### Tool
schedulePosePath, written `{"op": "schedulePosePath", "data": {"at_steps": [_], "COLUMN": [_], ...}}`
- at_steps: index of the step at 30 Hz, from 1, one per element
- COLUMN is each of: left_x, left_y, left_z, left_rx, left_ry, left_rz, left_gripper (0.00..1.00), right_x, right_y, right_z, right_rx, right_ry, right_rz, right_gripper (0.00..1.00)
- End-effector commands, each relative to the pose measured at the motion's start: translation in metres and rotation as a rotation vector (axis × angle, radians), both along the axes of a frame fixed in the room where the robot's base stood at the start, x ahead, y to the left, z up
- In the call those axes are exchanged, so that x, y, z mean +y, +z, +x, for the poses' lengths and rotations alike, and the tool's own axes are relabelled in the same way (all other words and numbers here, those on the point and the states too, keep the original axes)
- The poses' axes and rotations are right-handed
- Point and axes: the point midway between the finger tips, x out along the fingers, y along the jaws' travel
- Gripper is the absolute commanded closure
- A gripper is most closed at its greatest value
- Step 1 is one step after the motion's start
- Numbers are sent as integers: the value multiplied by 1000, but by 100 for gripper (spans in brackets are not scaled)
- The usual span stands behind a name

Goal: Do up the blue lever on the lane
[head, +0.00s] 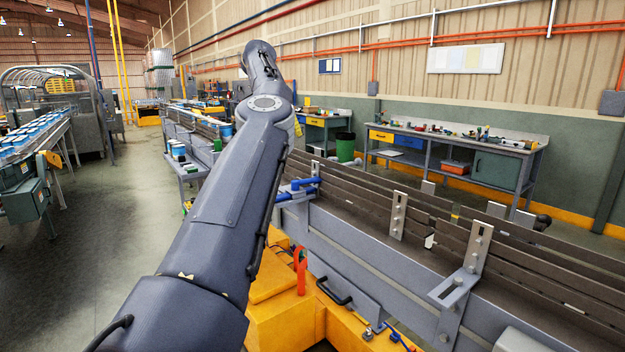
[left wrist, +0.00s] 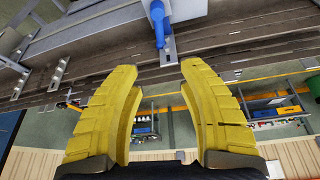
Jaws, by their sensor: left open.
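The blue lever (head: 303,183) sits at the near left end of the lane (head: 350,212), by a slotted metal bracket. In the head view its blue parts lie roughly level, partly beside my left arm. In the left wrist view the blue lever (left wrist: 158,24) is at the top centre, next to a slotted plate. My left gripper (left wrist: 160,68) has two yellow fingers spread wide with nothing between them. The lever is beyond the fingertips, apart from them. In the head view my left arm hides most of its gripper. My right gripper is in neither view.
Slotted brackets (head: 398,215) stand along the lane's rails. A yellow base with a red-orange handle (head: 300,270) and a black handle (head: 334,292) lies in front. A workbench (head: 455,150) stands behind, against the wall. Open floor (head: 110,225) is at the left.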

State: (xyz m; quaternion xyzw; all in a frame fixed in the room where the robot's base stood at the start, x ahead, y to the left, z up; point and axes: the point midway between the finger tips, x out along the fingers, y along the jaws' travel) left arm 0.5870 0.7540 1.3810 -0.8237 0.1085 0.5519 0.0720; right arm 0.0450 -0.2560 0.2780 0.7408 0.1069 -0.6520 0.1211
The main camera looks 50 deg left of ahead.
Motion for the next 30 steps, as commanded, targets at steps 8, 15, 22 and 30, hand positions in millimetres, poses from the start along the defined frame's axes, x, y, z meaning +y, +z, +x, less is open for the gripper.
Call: {"op": "schedulePosePath", "data": {"at_steps": [8, 15, 22, 30], "left_x": [-4, -8, -12, -16], "left_y": [-35, -76, -112, -143], "left_z": [14, 31, 45, 58], "left_rx": [2, 2, 1, -3], "left_ry": [0, 0, -1, -1], "left_rz": [1, 1, 2, 2], "left_gripper": [60, 60, 60, 60], "right_x": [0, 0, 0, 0], "right_y": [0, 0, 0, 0], "right_z": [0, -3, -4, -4], "right_rx": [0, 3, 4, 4], "right_ry": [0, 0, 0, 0], "right_rz": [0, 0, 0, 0], "right_gripper": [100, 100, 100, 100]}}
